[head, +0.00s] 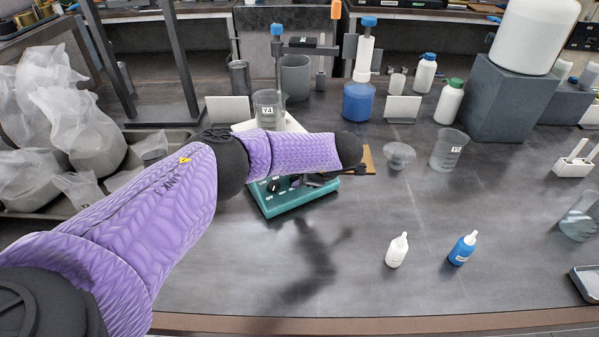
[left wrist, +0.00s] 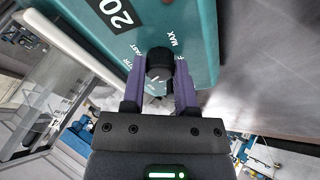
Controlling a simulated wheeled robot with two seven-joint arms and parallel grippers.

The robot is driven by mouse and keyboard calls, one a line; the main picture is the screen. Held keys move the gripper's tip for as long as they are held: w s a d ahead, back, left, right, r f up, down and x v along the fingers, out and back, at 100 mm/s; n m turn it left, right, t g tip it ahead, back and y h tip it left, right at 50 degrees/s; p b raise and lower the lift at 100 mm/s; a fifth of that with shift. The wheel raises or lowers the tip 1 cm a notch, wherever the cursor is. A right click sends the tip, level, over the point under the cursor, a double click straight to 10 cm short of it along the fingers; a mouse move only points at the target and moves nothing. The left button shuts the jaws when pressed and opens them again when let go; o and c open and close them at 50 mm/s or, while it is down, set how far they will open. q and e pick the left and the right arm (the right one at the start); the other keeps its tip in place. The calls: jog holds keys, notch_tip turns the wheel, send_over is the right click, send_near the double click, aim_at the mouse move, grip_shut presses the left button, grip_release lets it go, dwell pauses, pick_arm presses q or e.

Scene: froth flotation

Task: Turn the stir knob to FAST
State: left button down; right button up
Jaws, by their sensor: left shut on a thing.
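The teal stirrer unit (head: 300,204) stands on the bench in the middle of the head view, partly hidden behind my purple left arm. In the left wrist view its teal panel (left wrist: 205,40) shows a "20" label and the words FAST and MAX. A black knob (left wrist: 158,62), taken as the stir knob, sits between the fingers of my left gripper (left wrist: 158,84), which is shut on it. FAST lies to the knob's left and MAX to its upper right in this view. A pale mark shows on the knob, but its exact setting is unclear. My right gripper is not in view.
A beaker (head: 268,104) stands above the unit. A clear beaker (head: 449,148) and a small clear dish (head: 399,155) stand to the right. A white dropper bottle (head: 397,250) and a blue one (head: 462,249) stand at the front right. Bench between them and the unit is clear.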

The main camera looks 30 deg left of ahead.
pick_arm(q)
jog(key=m+p, duration=0.1)
jog(key=m, duration=0.2)
jog(key=shift+r+m+t, duration=0.1)
jog(key=shift+m+t, duration=0.2)
jog(key=shift+m, duration=0.1)
jog(key=m+p, duration=0.1)
jog(key=m, duration=0.2)
jog(key=shift+s+m+t, duration=0.1)
jog(key=shift+m+t, duration=0.3)
jog(key=m+p, duration=0.1)
jog(key=m, duration=0.2)
jog(key=shift+m+t, duration=0.3)
jog(key=shift+m+p, duration=0.55)
jog(key=shift+m, duration=1.15)
jog(key=shift+m+t, duration=0.3)
jog(key=shift+c, duration=1.8)
grip_release()
